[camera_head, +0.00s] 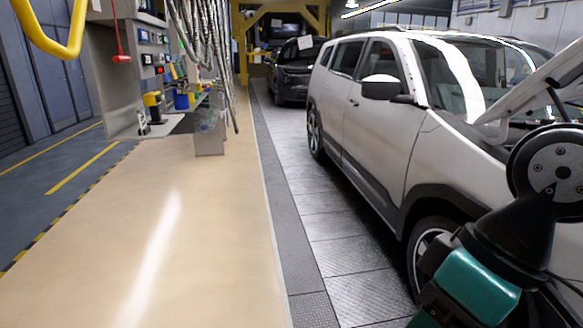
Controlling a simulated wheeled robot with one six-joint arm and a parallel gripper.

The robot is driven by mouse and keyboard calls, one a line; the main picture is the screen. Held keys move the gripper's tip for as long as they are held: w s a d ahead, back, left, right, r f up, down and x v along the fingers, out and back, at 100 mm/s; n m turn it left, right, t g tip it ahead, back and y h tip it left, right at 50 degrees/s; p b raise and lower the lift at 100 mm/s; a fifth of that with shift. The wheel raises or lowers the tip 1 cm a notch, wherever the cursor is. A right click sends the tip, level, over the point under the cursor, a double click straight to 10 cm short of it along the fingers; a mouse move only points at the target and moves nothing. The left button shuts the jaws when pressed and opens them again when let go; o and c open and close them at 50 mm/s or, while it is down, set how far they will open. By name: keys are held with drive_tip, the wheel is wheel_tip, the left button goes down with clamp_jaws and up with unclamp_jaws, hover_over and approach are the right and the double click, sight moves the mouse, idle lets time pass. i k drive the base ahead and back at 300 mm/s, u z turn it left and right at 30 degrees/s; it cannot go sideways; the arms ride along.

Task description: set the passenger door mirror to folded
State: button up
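The car's door mirror (381,87) is a rounded white housing with a dark base. It sits on the side of the silver-white car (380,140) that faces the walkway, just below the front side window. The mirror stands out from the door toward the left. Its glass is not visible from here. My arm's dark and teal links fill the lower right, in front of the car's front wheel and fender. My gripper's fingers are not in view.
The car's hood (545,85) is raised at the right. A tan walkway (150,230) runs clear along the left. A workstation with hanging hoses (195,40) stands beside it. A dark car (293,68) is behind. A yellow rail (50,35) hangs upper left.

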sight(378, 87)
drive_tip(key=u, duration=0.55)
drive_tip(key=i, duration=3.65)
drive_tip(key=z, duration=1.5)
drive_tip(key=i, duration=1)
drive_tip(key=z, duration=0.6)
